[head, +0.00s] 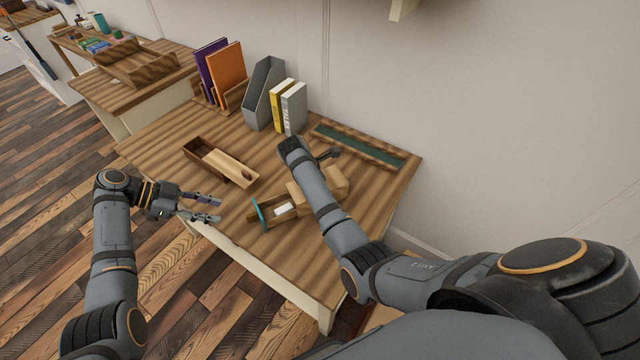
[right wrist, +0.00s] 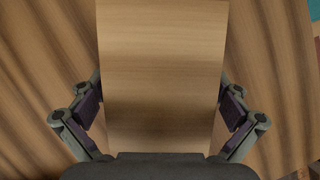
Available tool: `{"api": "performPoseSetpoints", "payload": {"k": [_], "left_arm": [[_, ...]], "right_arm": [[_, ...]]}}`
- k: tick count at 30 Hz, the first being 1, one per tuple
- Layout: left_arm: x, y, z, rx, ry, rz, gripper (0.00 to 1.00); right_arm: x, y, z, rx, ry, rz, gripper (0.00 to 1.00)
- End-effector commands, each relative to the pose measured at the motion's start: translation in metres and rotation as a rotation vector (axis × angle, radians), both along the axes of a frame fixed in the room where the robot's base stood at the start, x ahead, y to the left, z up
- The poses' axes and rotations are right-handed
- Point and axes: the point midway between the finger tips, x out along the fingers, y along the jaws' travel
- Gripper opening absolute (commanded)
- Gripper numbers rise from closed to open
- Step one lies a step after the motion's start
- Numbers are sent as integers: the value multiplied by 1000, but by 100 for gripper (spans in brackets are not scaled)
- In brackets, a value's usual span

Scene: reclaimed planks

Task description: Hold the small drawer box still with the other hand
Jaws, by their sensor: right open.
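The small drawer box (head: 336,183) is pale wood and stands on the table, partly hidden behind my right arm. Its drawer (head: 285,208) is out toward the left, with a teal front (head: 258,214) and a white item inside. In the right wrist view the pale wooden top of the box (right wrist: 162,60) lies between the two fingers of my right gripper (right wrist: 160,112). That gripper is open, one finger on each side; I cannot tell whether they touch the box. My left gripper (head: 219,209) is open and empty, left of the teal front near the table edge.
A wooden box with a pale sliding lid (head: 222,163) lies left of the drawer box. A grey file holder (head: 264,92), books (head: 293,108) and a long tray with a green inlay (head: 360,145) stand toward the wall. Bare table (head: 160,143) shows at left.

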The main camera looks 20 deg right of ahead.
Motion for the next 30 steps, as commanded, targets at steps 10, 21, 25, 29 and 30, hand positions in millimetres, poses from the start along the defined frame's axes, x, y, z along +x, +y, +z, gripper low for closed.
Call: {"api": "performPoseSetpoints", "payload": {"k": [10, 21, 25, 29, 30], "left_arm": [[0, 0, 0, 0, 0, 0, 38], [0, 0, 0, 0, 0, 0, 38], [0, 0, 0, 0, 0, 0, 38], [0, 0, 0, 0, 0, 0, 38], [0, 0, 0, 0, 0, 0, 38]], "right_arm": [[0, 0, -1, 0, 0, 0, 85], [0, 0, 0, 1, 0, 0, 35], [0, 0, 0, 1, 0, 0, 35], [0, 0, 0, 1, -1, 0, 35], [0, 0, 0, 1, -1, 0, 35]]}}
